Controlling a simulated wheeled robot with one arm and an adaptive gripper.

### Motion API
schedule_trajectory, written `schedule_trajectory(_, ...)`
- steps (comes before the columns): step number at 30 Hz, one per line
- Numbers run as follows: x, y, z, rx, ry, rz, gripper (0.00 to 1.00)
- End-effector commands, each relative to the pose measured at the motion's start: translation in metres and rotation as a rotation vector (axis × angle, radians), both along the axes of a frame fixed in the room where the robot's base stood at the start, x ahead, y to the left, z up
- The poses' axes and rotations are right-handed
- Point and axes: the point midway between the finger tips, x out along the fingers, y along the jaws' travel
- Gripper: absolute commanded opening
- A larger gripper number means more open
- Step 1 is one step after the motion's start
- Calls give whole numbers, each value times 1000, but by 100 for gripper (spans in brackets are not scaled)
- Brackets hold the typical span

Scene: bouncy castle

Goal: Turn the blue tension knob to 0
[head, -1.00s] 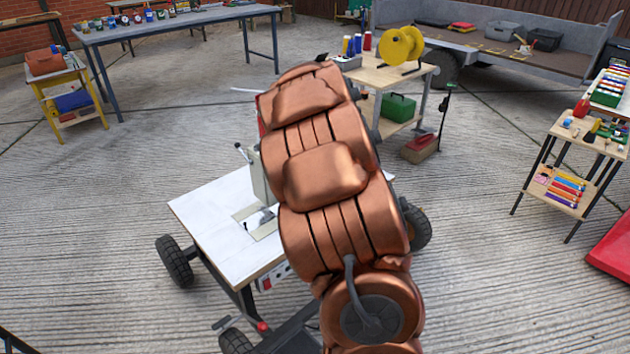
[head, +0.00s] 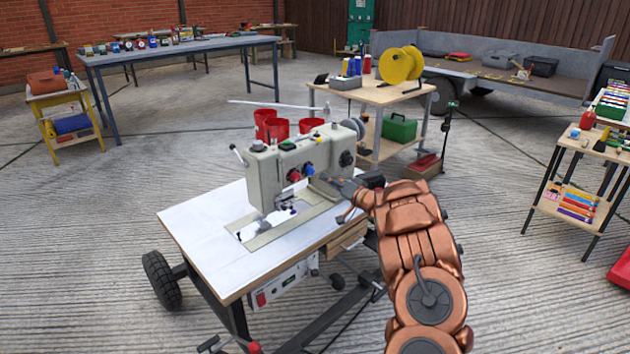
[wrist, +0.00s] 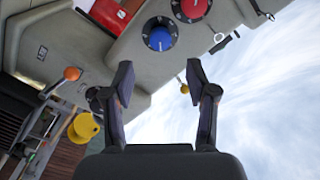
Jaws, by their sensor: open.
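The blue tension knob (head: 308,169) sits on the front of the beige sewing machine (head: 262,176), right of a red knob (head: 294,175). In the wrist view the blue knob (wrist: 160,39) has a dark dial ring with pale marks around it, too small to read. The red knob (wrist: 192,9) is above it to the right. My gripper (wrist: 160,80) is open and empty, its two fingers apart below the blue knob in that view and not touching it. In the head view my gripper (head: 328,182) is close to the machine front, right of the blue knob.
The machine stands on a white-topped wheeled table (head: 200,235). Red containers (head: 272,125) are behind it. A wooden cart (head: 385,92) with a yellow reel (head: 400,64) stands behind right. Open concrete floor lies left and right.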

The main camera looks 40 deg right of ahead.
Motion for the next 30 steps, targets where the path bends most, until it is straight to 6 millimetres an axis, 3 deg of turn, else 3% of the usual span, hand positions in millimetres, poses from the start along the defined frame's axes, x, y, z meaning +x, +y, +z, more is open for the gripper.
schedule_trajectory(18,56,0,-3,2,-2,5,57)
schedule_trajectory(30,75,-1,-1,3,-1,2,57)
